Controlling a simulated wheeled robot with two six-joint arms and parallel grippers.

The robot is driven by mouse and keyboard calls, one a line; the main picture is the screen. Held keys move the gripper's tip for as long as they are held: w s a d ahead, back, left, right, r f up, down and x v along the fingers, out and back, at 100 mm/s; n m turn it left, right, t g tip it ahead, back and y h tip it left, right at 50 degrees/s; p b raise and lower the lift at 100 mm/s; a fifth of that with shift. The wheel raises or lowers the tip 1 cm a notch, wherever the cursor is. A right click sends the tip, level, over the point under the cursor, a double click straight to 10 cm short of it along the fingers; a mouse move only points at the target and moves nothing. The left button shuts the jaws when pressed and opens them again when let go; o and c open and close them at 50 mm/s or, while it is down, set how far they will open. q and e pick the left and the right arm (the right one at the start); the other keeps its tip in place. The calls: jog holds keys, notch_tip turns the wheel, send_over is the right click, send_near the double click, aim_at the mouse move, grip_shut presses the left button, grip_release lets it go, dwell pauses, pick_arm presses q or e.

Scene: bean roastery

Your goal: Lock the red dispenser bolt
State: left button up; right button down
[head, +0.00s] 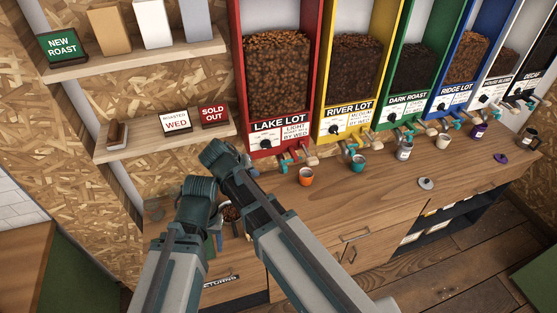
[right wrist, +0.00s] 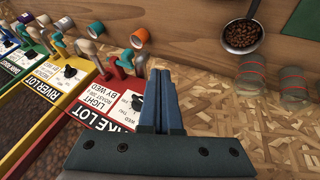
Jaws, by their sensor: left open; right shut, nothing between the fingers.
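The red dispenser (head: 277,124), labelled LAKE LOT, stands leftmost in the row. A black knob (head: 265,143) sits on its front label and also shows in the right wrist view (right wrist: 137,103). Teal tap parts (head: 288,163) stick out below. I cannot tell which part is the bolt or how it is set. My right gripper (right wrist: 158,75) is shut and empty, close beside the dispenser's front label; in the head view my arm hides it. My left gripper (head: 219,242) is partly hidden behind my arm, low by the counter's left end, away from the dispenser.
Yellow (head: 345,127), green and blue dispensers continue to the right. An orange cup (head: 306,176) and a teal cup (head: 357,163) stand on the counter below the taps. A pan of beans (right wrist: 241,36) and clear jars (right wrist: 252,75) are near my right gripper. A shelf (head: 165,137) holds signs.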

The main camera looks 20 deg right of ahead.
pick_arm(q)
jog(key=shift+s+d+r, duration=0.1)
jog(key=shift+r, duration=0.45)
pick_arm(e)
jog(key=shift+w+d+r, duration=0.2)
jog(key=shift+w+r, duration=0.25)
jog(key=shift+r, duration=0.35)
pick_arm(q)
jog(key=shift+f, duration=0.1)
pick_arm(e)
jog(key=shift+f, duration=0.1)
pick_arm(q)
notch_tip(320, 180, down, 8)
jog(key=b, duration=0.7)
pick_arm(e)
jog(key=w+d+f, duration=0.4)
jog(key=d+f, duration=0.3)
jog(key=d, duration=0.1)
jog(key=shift+d+f, duration=0.3)
jog(key=shift+f, duration=0.1)
jog(key=shift+d, duration=0.1)
